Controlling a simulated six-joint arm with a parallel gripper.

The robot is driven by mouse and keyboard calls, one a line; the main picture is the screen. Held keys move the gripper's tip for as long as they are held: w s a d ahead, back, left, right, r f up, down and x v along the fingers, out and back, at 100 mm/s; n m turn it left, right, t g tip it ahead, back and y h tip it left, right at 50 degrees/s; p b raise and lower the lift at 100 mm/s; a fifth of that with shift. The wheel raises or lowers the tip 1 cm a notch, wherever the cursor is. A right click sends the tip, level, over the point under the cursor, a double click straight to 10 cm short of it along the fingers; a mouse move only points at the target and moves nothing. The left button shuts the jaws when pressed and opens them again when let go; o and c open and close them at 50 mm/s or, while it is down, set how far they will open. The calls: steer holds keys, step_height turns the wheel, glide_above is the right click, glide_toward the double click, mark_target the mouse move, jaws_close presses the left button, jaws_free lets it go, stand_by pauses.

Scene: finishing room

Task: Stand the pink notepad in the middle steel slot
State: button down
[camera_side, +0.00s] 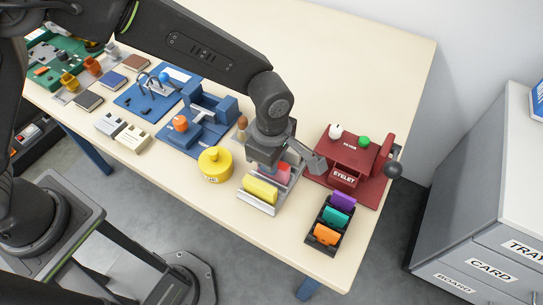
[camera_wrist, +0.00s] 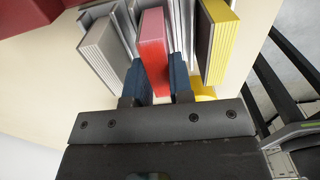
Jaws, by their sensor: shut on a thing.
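The pink notepad (camera_wrist: 153,45) is upright between the two blue-padded fingers of my gripper (camera_wrist: 157,80), which is shut on it. In the side view a bit of the pink notepad (camera_side: 284,172) shows under my gripper (camera_side: 272,167). The steel rack (camera_side: 258,208) is below. In the wrist view the pink notepad is in line with the middle slot, with steel dividers on both sides. A yellow notepad (camera_wrist: 222,40) stands to its right and a grey notepad (camera_wrist: 105,50) to its left. I cannot tell whether the pink notepad's lower edge touches the slot floor.
A yellow round pot (camera_side: 214,166) is close on the left. Bare table lies behind.

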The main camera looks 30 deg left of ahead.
steer(key=shift+f, duration=0.4)
steer(key=c, duration=1.3)
jaws_free()
step_height(320, 180, up, 11)
steer(key=s+a+r+m+t, duration=0.1)
steer(key=s+a+r+m, duration=0.1)
steer(key=a+r+m, duration=0.35)
steer(key=s+a+r+m+t, duration=0.2)
steer(key=s+a+r, duration=0.1)
steer(key=a, duration=0.5)
steer(key=s+a+r+m+t, duration=0.1)
steer(key=s+a+r+m, duration=0.1)
steer(key=a+r+m, duration=0.35)
steer(key=s+a+f+m+t, duration=0.1)
steer(key=s+a+f+m, duration=0.2)
steer(key=s+a+m, duration=0.2)
steer(key=shift+s+a+t, duration=0.3)
steer(key=shift+s+a, duration=0.8)
steer(key=shift+s, duration=0.1)
